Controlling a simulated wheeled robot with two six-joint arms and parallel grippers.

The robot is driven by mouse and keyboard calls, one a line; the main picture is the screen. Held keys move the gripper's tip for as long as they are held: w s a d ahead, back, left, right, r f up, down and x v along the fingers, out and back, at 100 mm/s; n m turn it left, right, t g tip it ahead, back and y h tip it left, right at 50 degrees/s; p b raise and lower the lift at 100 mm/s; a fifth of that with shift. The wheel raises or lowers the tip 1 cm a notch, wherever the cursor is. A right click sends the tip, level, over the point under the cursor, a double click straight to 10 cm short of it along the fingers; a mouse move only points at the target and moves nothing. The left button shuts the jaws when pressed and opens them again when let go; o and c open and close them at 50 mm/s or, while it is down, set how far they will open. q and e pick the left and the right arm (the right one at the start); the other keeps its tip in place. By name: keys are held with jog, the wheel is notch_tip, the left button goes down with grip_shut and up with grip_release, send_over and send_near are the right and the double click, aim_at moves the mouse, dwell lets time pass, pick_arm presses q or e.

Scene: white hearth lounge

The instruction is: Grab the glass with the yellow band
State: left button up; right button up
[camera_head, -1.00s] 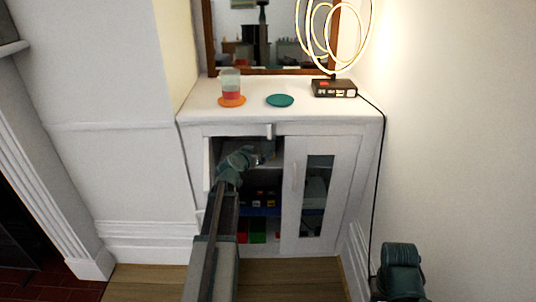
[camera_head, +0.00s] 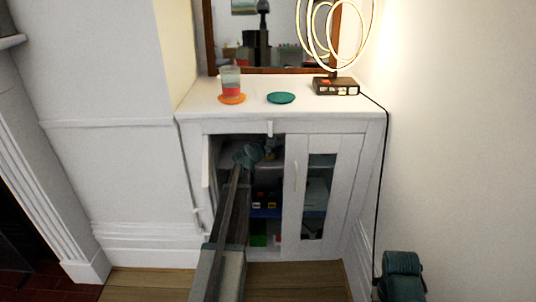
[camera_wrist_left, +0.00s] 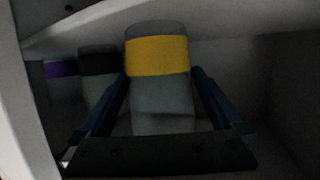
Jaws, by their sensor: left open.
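The glass with the yellow band (camera_wrist_left: 158,57) stands upright in the left wrist view, on a dim shelf inside the white cabinet (camera_head: 350,130). My left gripper (camera_wrist_left: 160,105) is open, with one finger on each side of the glass; I cannot tell whether they touch it. In the head view my left arm reaches through the cabinet's open left side, and its gripper (camera_head: 270,146) is mostly in shadow there. The yellow-banded glass cannot be made out in the head view. My right gripper cannot be made out.
A black-banded glass (camera_wrist_left: 99,64) and a purple-banded glass (camera_wrist_left: 62,70) stand to the left of the yellow one. A red-banded glass (camera_head: 230,82) sits on an orange coaster (camera_head: 232,100) on the cabinet top, beside a teal coaster (camera_head: 281,98) and a lamp (camera_head: 336,86).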

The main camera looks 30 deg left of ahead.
aim_at(272, 139)
pick_arm(q)
jog(key=shift+x, duration=1.2)
jog(key=c, duration=1.4)
jog(key=shift+r, duration=0.1)
jog(key=shift+r+p, duration=0.5)
jog(key=shift+r, duration=0.05)
notch_tip(272, 139, up, 3)
jog(key=p, duration=0.3)
jog(key=shift+r, duration=0.15)
jog(key=s, duration=0.1)
jog(key=s+d, duration=0.1)
jog(key=shift+s+f, duration=0.35)
jog(key=s+d, duration=0.1)
jog(key=s, duration=0.3)
jog(key=s+d, duration=0.1)
jog(key=s, duration=0.3)
jog(key=s+d+r, duration=0.1)
jog(key=s+d, duration=0.1)
jog(key=s, duration=0.2)
jog(key=shift+s+p, duration=0.3)
jog(key=shift+p, duration=0.05)
